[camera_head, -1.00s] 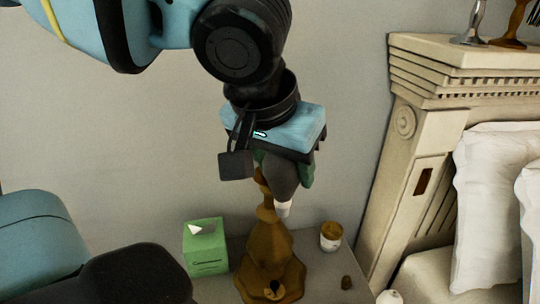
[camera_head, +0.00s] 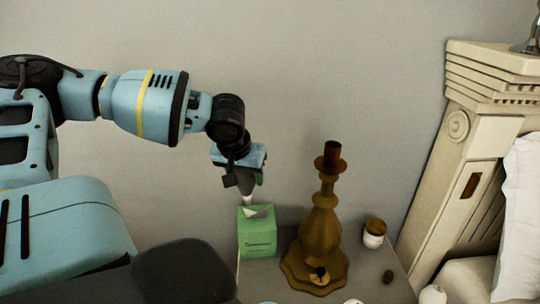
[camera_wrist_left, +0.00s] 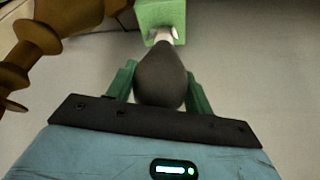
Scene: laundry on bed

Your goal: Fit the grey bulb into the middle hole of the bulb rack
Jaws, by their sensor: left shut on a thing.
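My left gripper (camera_head: 246,178) hangs above the green tissue box, to the left of the brown lamp base. Its green fingers are shut on the grey bulb (camera_wrist_left: 161,76), one on each side of its rounded body. The bulb's pale narrow end (camera_wrist_left: 163,36) points away from the gripper; in the head view this end (camera_head: 248,199) points down, close to the tissue. I cannot tell whether they touch. No bulb rack can be made out in either view. My right gripper is not in view.
The green tissue box (camera_head: 257,238) stands on the grey nightstand (camera_head: 368,284). The carved headboard (camera_head: 440,180) is at right.

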